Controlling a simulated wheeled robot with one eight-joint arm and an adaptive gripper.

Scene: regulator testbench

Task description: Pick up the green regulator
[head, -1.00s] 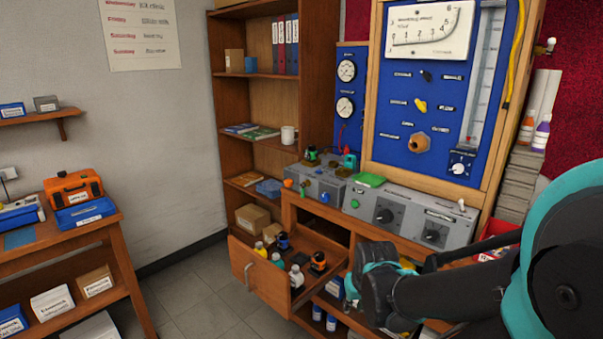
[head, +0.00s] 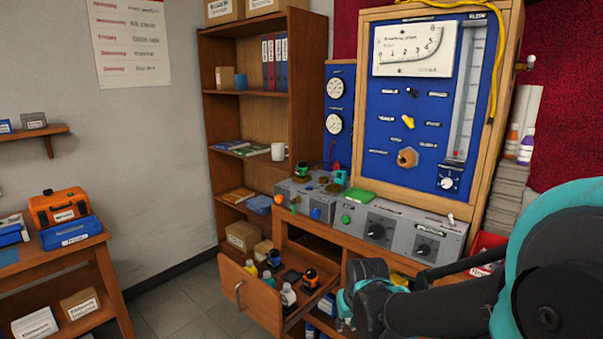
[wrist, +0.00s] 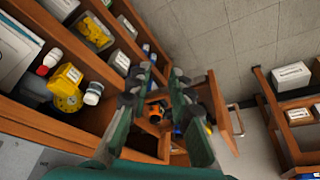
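A small dark regulator with a green top (head: 302,170) stands on the left grey console box, on top of the bench. It is small in the head view, and I cannot make it out in the wrist view. My gripper (wrist: 160,80) is open and empty, its two fingers apart in the wrist view. In the head view it is low, right of the open drawer and below the console. A black regulator with an orange band (head: 310,279) stands in the drawer; it shows between my fingers in the wrist view (wrist: 155,112), farther below.
The open wooden drawer (head: 243,299) also holds small bottles (head: 288,295) and a dark blue-banded item (head: 274,258). A green book (head: 359,195) lies on the console (head: 415,229). A teal item (head: 340,176) stands near the regulator. The tall blue panel rises behind.

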